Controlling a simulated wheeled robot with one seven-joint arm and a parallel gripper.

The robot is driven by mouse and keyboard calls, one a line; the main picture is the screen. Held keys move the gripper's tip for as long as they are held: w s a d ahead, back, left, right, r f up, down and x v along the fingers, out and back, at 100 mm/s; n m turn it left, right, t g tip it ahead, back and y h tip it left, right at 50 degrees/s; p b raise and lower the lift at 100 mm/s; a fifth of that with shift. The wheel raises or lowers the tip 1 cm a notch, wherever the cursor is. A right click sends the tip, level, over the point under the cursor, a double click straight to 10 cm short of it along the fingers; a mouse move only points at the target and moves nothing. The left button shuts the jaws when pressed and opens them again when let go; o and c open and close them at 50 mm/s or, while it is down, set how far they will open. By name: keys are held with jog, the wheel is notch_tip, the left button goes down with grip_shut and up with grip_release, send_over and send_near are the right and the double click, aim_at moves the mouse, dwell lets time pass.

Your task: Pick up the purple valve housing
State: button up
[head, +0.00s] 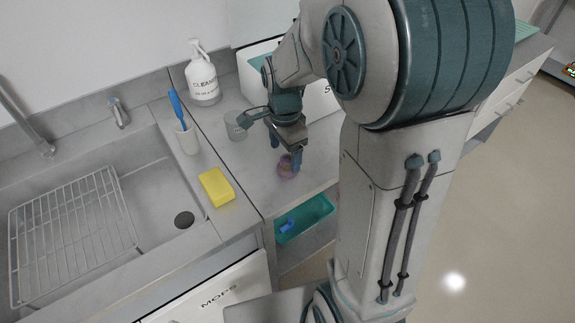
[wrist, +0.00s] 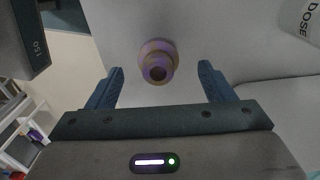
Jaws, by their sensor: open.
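The purple valve housing (head: 287,166) is a small round piece with a hole in its middle, standing on the grey counter near its front edge. In the wrist view the housing (wrist: 158,62) lies ahead of the fingers and between their lines, with a gap to each finger. My gripper (head: 284,150) is open and empty, pointing down at the counter. Its two blue fingers (wrist: 160,82) are spread apart in the wrist view. One finger partly hides the housing's right side in the head view.
A yellow sponge (head: 216,187) and a holder with a blue brush (head: 187,138) sit by the sink. A teal drawer bin (head: 305,219) is below the counter edge.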

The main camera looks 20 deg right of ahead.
aim_at(288, 158)
jog(key=f, duration=0.4)
jog(key=shift+d+f, duration=0.2)
jog(key=shift+d, duration=0.2)
jog(key=c, duration=1)
jog(key=shift+c, duration=0.2)
jog(key=shift+r, duration=0.15)
jog(key=shift+r, duration=0.25)
jog(key=r, duration=0.3)
jog(key=shift+d+r, duration=0.3)
jog(key=shift+r, duration=0.1)
jog(key=d+r, duration=0.6)
jog(key=d, duration=0.5)
jog(key=shift+s+r+b, duration=0.25)
jog(key=shift+s+b, duration=0.1)
jog(key=shift+s, duration=0.05)
